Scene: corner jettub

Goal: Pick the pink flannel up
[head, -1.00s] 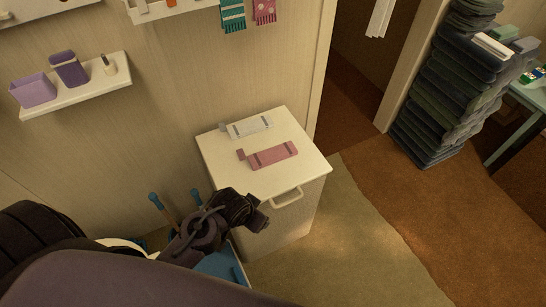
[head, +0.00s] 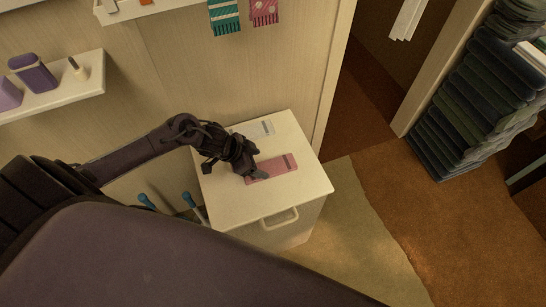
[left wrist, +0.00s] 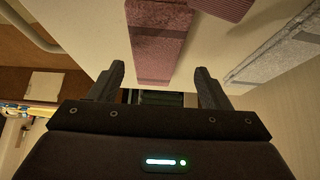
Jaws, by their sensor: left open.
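The pink flannel (head: 280,166) lies flat on the white top of a small cabinet (head: 233,207). My left gripper (head: 256,173) is over the cabinet top at the flannel's left end and partly hides it. In the left wrist view the flannel (left wrist: 158,42) stretches ahead, its near end between the two open fingers (left wrist: 160,74) in the picture. The fingers are apart and hold nothing. I cannot tell the exact height of the fingers over the cloth. My right gripper is not in view.
A grey-white folded cloth (head: 262,129) lies behind the pink one. The cabinet has a front handle (head: 279,219). A wall shelf (head: 75,92) is at the left, and blue-handled tools (head: 190,203) stand left of the cabinet. A dark towel stack (head: 470,110) is at the right.

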